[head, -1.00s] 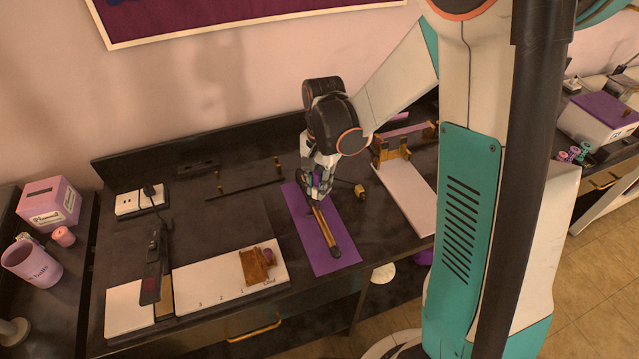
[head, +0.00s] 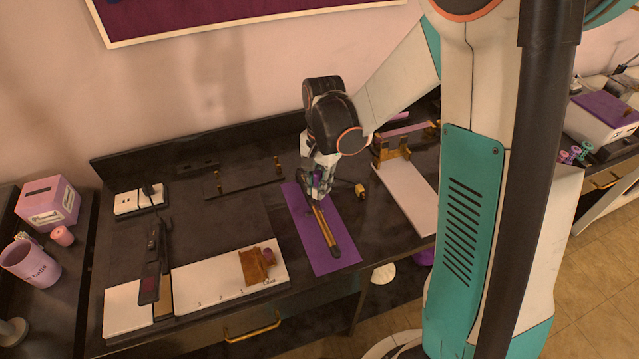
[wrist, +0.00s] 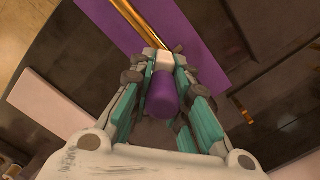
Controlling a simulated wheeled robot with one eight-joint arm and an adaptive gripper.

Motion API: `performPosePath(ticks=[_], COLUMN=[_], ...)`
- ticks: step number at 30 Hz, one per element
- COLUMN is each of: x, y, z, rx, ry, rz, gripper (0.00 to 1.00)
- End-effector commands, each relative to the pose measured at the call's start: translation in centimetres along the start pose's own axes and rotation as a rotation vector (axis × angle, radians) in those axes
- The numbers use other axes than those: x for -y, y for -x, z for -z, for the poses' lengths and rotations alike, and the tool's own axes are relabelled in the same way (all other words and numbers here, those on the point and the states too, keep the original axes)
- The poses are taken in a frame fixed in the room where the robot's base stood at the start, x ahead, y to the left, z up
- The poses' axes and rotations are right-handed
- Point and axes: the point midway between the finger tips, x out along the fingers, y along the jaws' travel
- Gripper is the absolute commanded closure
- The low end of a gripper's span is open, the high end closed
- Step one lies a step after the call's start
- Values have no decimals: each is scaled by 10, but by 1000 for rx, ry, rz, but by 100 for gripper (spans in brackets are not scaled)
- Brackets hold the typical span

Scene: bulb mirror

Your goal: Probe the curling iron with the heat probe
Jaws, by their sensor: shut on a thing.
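My gripper (wrist: 165,75) is shut on a purple cylindrical handle with a white collar, which looks like the heat probe (wrist: 161,96). It is over the purple mat (head: 298,208), and the probe also shows between the fingers in the head view (head: 316,183). A gold rod with a black tip, which looks like the curling iron (head: 325,226), lies along the mat. In the wrist view its gold barrel (wrist: 138,22) runs from the top edge to near the white collar. The rod's far end is hidden by my gripper. I cannot tell whether probe and rod touch.
A black iron (head: 154,262) with a cord to the white outlet (head: 140,199) lies at left. A numbered white board (head: 215,291) carries a brown pad (head: 255,266). A small gold piece (head: 360,191) and a white board (head: 407,195) stand right of the mat.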

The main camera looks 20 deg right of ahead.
Motion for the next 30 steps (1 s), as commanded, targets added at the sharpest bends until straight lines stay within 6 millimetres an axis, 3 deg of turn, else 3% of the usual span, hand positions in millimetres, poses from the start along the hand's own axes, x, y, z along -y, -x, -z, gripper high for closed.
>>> performPosePath(ticks=[30], x=[0], y=[-6], z=[0], rx=[0], ry=[0], rz=[0], gripper=[100])
